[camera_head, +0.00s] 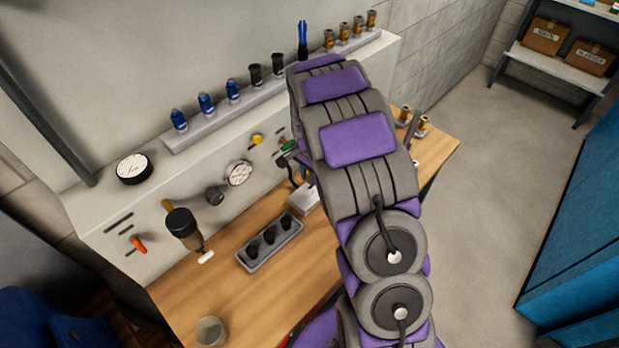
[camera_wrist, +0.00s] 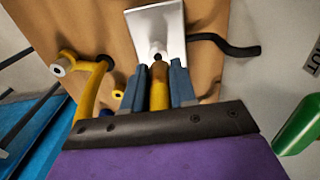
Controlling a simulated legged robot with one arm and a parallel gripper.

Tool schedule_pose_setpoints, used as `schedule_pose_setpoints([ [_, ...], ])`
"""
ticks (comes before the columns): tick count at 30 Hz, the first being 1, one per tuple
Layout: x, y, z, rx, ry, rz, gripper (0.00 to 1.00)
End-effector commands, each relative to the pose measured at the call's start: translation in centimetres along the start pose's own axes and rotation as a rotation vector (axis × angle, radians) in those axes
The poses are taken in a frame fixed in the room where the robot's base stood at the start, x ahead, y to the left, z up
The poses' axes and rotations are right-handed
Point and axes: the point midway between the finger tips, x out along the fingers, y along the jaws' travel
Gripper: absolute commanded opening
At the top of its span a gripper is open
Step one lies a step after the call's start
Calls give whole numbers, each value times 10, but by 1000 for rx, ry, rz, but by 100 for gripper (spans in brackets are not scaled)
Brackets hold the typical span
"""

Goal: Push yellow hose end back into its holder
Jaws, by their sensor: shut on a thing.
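In the wrist view, my gripper (camera_wrist: 158,82) has its two blue-grey fingers closed on the yellow hose end (camera_wrist: 159,96). The hose end has a dark brown tip that points to the white holder (camera_wrist: 172,22). The tip is at or very near the holder's near edge, by a small pale nozzle with a dark opening. I cannot tell whether it touches or enters. In the head view, the white holder (camera_head: 303,203) stands on the bench below my gripper (camera_head: 304,183), and my arm hides most of the hose end.
A curved yellow pipe (camera_wrist: 88,85) with a white end is left of my gripper. A black hose (camera_wrist: 228,46) bends away to the right. A green part (camera_wrist: 301,124) is near the right edge. A grey tray (camera_head: 270,243) with black pieces and a glass (camera_head: 211,331) stand on the bench.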

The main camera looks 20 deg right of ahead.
Motion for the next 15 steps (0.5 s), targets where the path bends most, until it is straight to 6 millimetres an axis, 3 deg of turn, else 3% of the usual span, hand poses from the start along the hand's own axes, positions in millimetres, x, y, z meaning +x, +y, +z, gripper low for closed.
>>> schedule_pose_setpoints([
  [15,-19,0,0,0,-1,1,0],
])
